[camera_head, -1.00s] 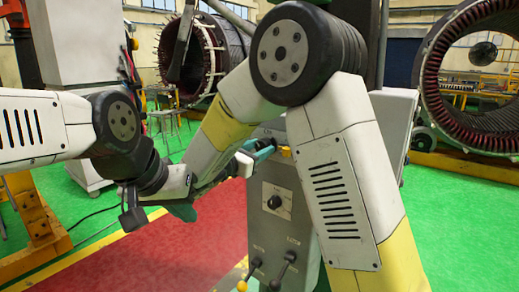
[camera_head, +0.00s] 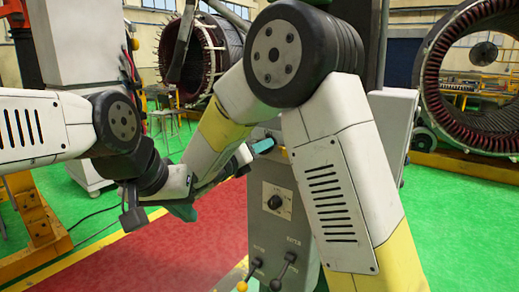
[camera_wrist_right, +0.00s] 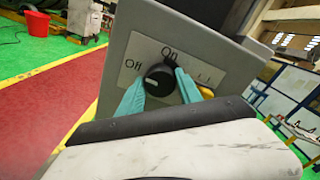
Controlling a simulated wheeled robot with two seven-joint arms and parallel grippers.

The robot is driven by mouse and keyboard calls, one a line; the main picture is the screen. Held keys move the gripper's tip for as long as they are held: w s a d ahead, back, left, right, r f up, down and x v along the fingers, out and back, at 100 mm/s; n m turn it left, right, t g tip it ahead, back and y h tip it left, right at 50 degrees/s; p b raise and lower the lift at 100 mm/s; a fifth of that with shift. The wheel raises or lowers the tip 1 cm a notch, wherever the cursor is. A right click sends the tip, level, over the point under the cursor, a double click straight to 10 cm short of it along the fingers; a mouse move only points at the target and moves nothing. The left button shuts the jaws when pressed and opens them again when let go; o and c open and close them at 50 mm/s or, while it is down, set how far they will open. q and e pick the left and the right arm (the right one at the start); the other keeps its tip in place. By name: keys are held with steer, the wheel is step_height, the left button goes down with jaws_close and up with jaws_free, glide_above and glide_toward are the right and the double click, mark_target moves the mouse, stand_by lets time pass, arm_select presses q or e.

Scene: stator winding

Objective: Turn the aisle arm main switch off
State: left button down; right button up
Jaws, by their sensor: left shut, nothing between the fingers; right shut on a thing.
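The main switch is a black rotary knob (camera_wrist_right: 158,80) on a grey panel marked "On" and "Off" in the right wrist view. "On" is above the knob and "Off" is to its left. A pale mark shows on the knob's face. My right gripper (camera_wrist_right: 160,90) is shut on the knob, one teal finger on each side. In the head view my right gripper (camera_head: 263,146) is at the top of the grey pedestal (camera_head: 258,225), and the knob cannot be made out there. My left gripper (camera_head: 183,211) is shut and empty, left of the pedestal, partly hidden by arm links.
A second dial (camera_head: 276,202) and two levers (camera_head: 284,268) are on the pedestal's front, below my right gripper. A large stator ring (camera_head: 428,90) stands at the right. Open green floor (camera_head: 450,225) lies at right and a red strip (camera_head: 150,255) at left.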

steer(key=shift+n, duration=0.4)
steer(key=o, duration=1.4)
steer(key=shift+c, duration=0.2)
